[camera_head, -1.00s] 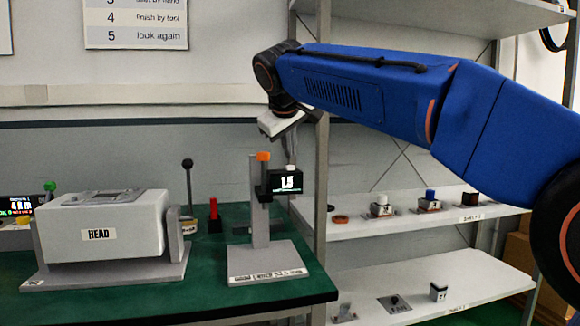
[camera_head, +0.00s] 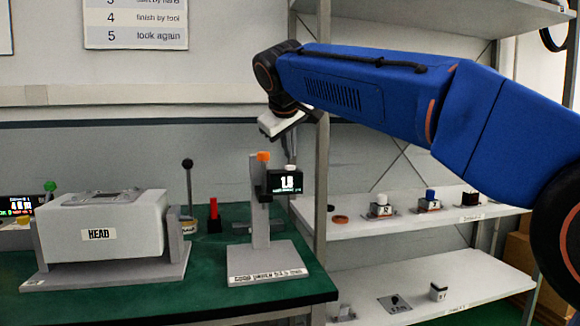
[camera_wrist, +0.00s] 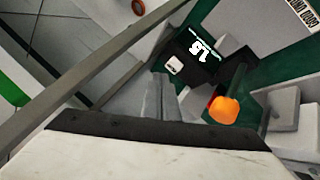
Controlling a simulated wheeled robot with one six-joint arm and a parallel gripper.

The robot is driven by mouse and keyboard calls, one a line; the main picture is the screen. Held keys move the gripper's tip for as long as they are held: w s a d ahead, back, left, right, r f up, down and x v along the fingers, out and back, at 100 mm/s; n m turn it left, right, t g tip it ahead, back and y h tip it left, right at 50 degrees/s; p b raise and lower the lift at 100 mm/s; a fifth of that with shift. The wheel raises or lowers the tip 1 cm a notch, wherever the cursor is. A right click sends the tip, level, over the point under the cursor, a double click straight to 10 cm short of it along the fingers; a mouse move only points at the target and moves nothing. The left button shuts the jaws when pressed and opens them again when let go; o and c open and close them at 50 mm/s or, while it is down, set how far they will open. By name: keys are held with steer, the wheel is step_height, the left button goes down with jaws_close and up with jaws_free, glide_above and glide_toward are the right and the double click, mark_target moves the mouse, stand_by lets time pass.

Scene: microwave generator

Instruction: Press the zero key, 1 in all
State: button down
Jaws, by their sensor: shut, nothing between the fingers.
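The gauge stand (camera_head: 262,262) is at the right end of the green bench. It carries a black box with a lit display (camera_head: 286,182) showing white digits, perhaps 1.8. A small white key (camera_head: 291,168) sits on top of the box. It also shows as a pale square in the wrist view (camera_wrist: 174,65), beside the display (camera_wrist: 203,50). My gripper (camera_head: 291,158) is shut and empty, pointing down just above the key. In the wrist view its fingertips (camera_wrist: 157,82) appear beside the key; I cannot tell whether they touch it.
An orange knob (camera_head: 263,156) tops the stand's post and is close to my fingers in the wrist view (camera_wrist: 223,109). A grey shelf upright (camera_head: 321,180) stands just right of my gripper. A HEAD-labelled box (camera_head: 105,232) and a black-knobbed lever (camera_head: 188,190) are to the left.

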steer(key=shift+f, duration=0.2)
steer(key=shift+f, duration=0.2)
steer(key=shift+f, duration=0.55)
stand_by(1.0)
steer(key=shift+r, duration=0.95)
steer(key=shift+r, duration=2.5)
